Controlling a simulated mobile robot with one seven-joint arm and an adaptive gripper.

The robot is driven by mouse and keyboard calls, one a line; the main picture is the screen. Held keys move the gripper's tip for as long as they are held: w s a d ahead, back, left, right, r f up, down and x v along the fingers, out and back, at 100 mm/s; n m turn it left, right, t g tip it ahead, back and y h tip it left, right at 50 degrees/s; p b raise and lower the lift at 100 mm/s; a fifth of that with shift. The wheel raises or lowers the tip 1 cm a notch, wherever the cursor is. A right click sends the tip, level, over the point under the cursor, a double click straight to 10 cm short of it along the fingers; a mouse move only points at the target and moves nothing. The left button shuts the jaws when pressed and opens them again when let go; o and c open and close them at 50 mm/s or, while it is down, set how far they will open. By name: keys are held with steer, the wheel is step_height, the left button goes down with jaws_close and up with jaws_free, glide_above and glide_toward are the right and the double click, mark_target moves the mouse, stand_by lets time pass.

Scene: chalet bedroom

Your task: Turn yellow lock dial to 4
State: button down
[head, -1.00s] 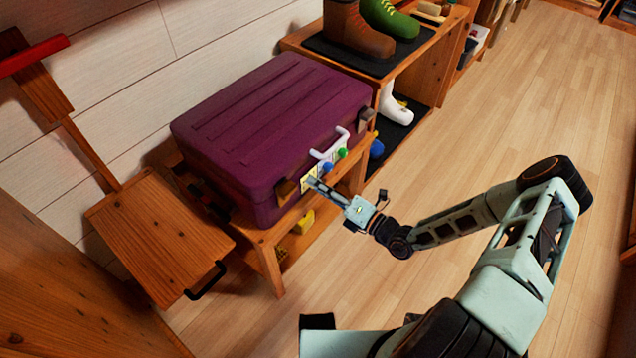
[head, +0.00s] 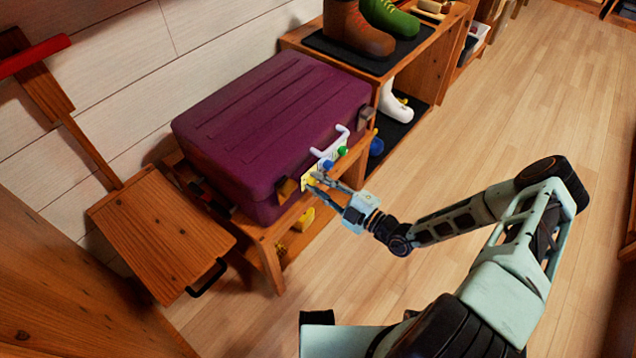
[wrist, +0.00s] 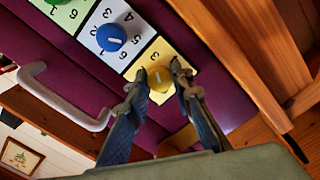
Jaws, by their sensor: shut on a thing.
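The yellow dial (wrist: 160,79) sits on a yellow number plate (wrist: 153,54) on the front of the purple suitcase (head: 262,128). It carries a small pale pointer mark; which number it points at I cannot tell. My gripper (wrist: 160,76) has one finger on each side of the dial and is shut on it. The fingers cover part of the plate's numbers. In the head view my gripper (head: 315,181) reaches the plate from the right, and the yellow dial is hard to make out.
A blue dial (wrist: 111,37) on a white plate is beside the yellow one, with a green dial (head: 342,150) beyond. The suitcase's pale handle (head: 333,143) sticks out nearby. The suitcase rests on a wooden bench (head: 268,236). Open floor (head: 450,150) lies to the right.

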steer(key=m, duration=0.5)
steer(key=shift+m, duration=0.3)
steer(key=m, duration=0.5)
steer(key=shift+m, duration=0.4)
steer(key=shift+b, duration=0.3)
steer(key=c, duration=1.7)
jaws_free()
steer(key=shift+d, duration=0.1)
steer(key=v, duration=1.2)
